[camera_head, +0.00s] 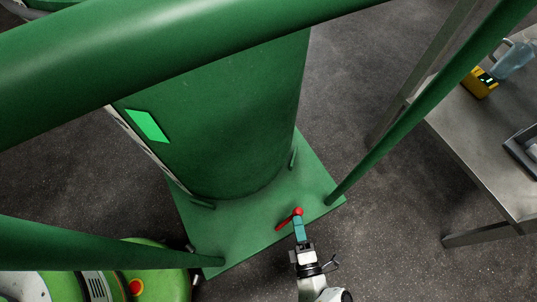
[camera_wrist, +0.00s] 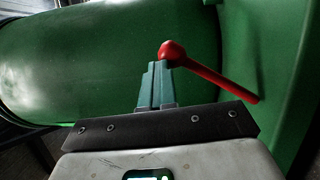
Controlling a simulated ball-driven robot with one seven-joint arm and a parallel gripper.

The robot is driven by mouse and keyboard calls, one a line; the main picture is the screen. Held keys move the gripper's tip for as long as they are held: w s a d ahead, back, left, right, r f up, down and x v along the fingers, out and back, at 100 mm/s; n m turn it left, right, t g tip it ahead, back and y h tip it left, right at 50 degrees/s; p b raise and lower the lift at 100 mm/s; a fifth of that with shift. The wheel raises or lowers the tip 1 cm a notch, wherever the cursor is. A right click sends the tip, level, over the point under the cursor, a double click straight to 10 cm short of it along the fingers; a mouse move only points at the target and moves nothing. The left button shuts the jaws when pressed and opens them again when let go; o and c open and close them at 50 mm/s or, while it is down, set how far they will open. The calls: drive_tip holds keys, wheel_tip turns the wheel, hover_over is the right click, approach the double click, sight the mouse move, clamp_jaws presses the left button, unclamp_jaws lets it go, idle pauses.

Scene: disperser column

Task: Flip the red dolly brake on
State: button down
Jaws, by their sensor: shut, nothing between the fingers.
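The red dolly brake (camera_head: 287,220) is a small lever with a rounded hub at one end. It stands at the front edge of the green base plate (camera_head: 245,224), and its bar points toward the lower left in the head view. In the wrist view, the red brake (camera_wrist: 215,77) has its hub just beyond my fingertips and its bar slants down to the right. My gripper (camera_head: 299,219) has teal fingers, shut together with nothing between them. In the wrist view, my gripper (camera_wrist: 158,66) has its tips right at the hub; I cannot tell whether they touch it.
A large green column (camera_head: 225,110) rises from the plate behind the brake. Green posts (camera_head: 430,100) stand at its sides. A metal table (camera_head: 480,125) with a yellow device (camera_head: 478,83) is at right. A green rounded machine (camera_head: 160,275) sits at lower left. The floor right of the plate is clear.

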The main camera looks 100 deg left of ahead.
drive_tip(key=p+v, duration=0.1)
drive_tip(key=v, duration=0.9)
drive_tip(key=shift+w+d, duration=0.15)
drive_tip(key=shift+d, duration=0.2)
drive_tip(key=shift+f, duration=0.1)
drive_tip(key=shift+d, duration=0.1)
